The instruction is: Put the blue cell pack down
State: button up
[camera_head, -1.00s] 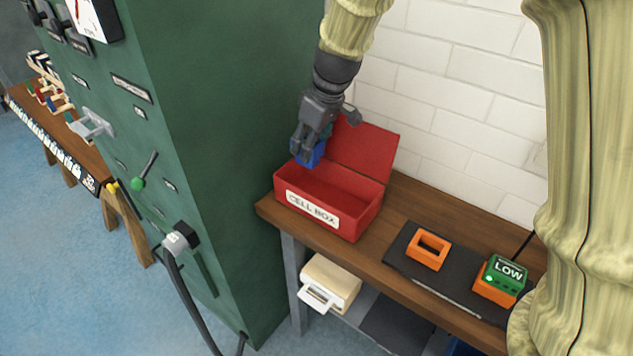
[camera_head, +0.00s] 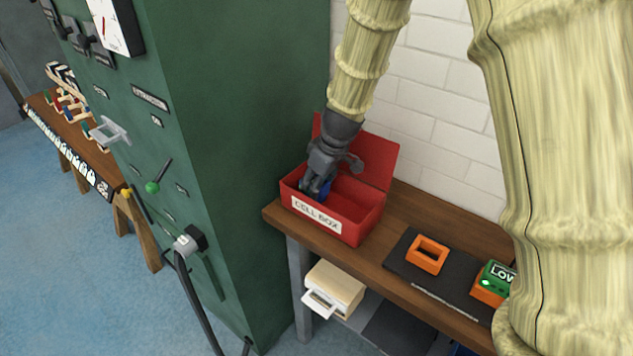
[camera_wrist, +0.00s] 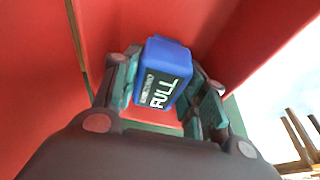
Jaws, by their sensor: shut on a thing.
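The blue cell pack (camera_wrist: 165,70), with a label reading "FULL", is between the fingers of my gripper (camera_wrist: 165,95) in the wrist view. In the head view my gripper (camera_head: 316,190) reaches down inside the left part of the open red cell box (camera_head: 357,230), and a bit of the blue pack (camera_head: 325,189) shows beside the fingers. Red walls surround the pack in the wrist view. The pack's underside is hidden, so I cannot tell whether it touches the box floor.
The box stands on the left end of a wooden bench (camera_head: 400,215), its lid raised at the back. To the right, a black mat holds an empty orange frame (camera_head: 428,254) and a green unit marked "LOW" (camera_head: 495,277). A green cabinet (camera_head: 235,130) stands close on the left.

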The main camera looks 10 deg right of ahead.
jog(key=shift+w+f, duration=0.1)
jog(key=shift+f, duration=0.05)
jog(key=o, duration=0.7)
jog(key=shift+w+a+f, duration=0.1)
jog(key=shift+w+f, duration=0.1)
jog(key=shift+c, duration=0.2)
jog(key=o, duration=0.3)
jog(key=shift+o, duration=0.8)
jog(key=shift+s+r, duration=0.2)
jog(key=shift+w+f, duration=0.1)
jog(key=b+v, duration=0.1)
jog(key=v, duration=1.1)
